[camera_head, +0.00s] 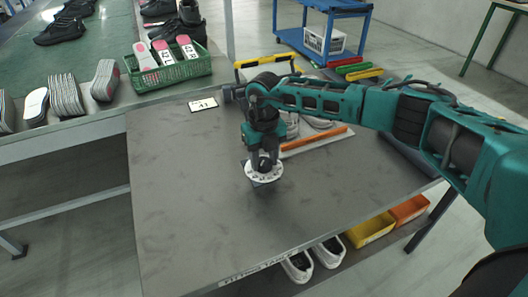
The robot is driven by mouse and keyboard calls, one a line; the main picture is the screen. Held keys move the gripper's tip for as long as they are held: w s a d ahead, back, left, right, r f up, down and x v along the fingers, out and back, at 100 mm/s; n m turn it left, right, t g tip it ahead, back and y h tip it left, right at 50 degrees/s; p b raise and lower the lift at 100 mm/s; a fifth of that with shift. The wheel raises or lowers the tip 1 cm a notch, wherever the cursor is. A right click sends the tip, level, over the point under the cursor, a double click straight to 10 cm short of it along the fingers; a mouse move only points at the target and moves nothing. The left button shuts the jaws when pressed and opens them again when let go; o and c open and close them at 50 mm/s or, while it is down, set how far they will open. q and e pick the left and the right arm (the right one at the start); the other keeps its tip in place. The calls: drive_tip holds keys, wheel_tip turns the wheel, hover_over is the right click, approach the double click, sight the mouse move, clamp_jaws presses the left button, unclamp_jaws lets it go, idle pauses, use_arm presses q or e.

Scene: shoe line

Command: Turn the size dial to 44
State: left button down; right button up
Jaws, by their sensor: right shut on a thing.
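The size dial (250,174) is a round white disc with dark marks around its rim, lying on the grey table (190,205). My right gripper (265,163) points down over the dial's middle and is shut on its dark centre. The gripper covers part of the dial, and the marks are too small to read. A small white card (203,104) with a dark border and dark print lies on the table behind and left of the dial; its number is not clear. My left gripper is not in view.
A green basket (170,73) with several insoles stands on the green-topped line at the back left. Orange and white items lie behind my right gripper. Yellow (370,232) and orange (409,209) bins and white shoes (328,252) sit below the table. The table's left and front are clear.

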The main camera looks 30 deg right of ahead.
drive_tip(key=shift+r+m+p, duration=0.2)
drive_tip(key=shift+m+p, duration=0.35)
drive_tip(key=shift+m, duration=0.45)
drive_tip(key=shift+m+p, duration=0.55)
drive_tip(key=shift+m, duration=0.35)
drive_tip(key=m+p, duration=0.1)
drive_tip(key=m, duration=0.2)
drive_tip(key=shift+p, duration=0.4)
drive_tip(key=shift+m+p, duration=0.4)
drive_tip(key=shift+m, duration=0.3)
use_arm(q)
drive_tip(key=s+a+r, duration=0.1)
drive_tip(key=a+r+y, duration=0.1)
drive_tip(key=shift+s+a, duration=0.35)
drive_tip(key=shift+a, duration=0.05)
use_arm(e)
drive_tip(key=shift+f, duration=0.1)
drive_tip(key=shift+m, duration=0.3)
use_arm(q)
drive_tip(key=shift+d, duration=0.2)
use_arm(e)
drive_tip(key=o, duration=1.1)
drive_tip(key=shift+c, duration=0.2)
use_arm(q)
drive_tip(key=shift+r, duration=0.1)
